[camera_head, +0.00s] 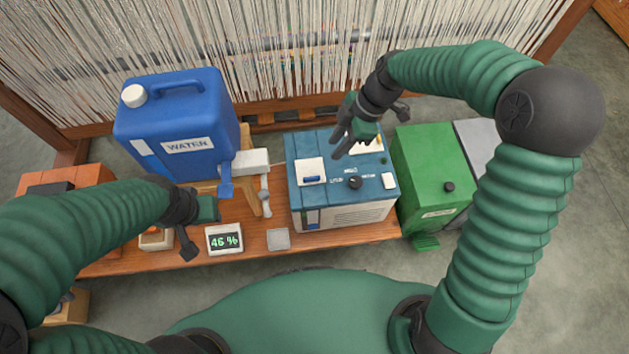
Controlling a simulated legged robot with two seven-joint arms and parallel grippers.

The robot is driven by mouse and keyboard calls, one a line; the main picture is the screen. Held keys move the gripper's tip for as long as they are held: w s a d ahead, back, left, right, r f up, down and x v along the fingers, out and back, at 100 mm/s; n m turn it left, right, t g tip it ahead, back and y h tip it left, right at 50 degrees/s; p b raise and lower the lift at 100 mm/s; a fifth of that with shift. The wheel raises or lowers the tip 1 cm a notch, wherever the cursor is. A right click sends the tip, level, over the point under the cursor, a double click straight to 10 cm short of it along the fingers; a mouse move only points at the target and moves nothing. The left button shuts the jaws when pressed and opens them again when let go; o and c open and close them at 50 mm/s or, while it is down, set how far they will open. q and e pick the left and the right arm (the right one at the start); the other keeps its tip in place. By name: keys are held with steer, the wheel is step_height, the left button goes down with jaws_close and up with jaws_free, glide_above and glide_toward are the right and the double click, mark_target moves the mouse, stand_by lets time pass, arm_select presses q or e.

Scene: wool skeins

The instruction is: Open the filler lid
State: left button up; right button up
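A blue-topped machine (347,206) stands on the wooden bench. A second pale panel (379,145) at the back right of the top is partly hidden by my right gripper. My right gripper (338,146) hangs over the back of the top, its two dark fingers apart and nothing seen between them. My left gripper (190,225) is left of the machine, its fingers unclear.
A display reading 46 % (225,240) and a grey pad (278,239) lie at the bench front. Hanging yarn (270,50) closes off the back.

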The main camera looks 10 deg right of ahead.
mark_target(312, 177)
steer(key=b+x, duration=0.6)
steer(key=x, duration=0.8)
steer(key=shift+f, duration=0.4)
steer(key=shift+a+f, duration=0.25)
steer(key=shift+f, duration=0.15)
steer(key=shift+c, duration=0.3)
jaws_close()
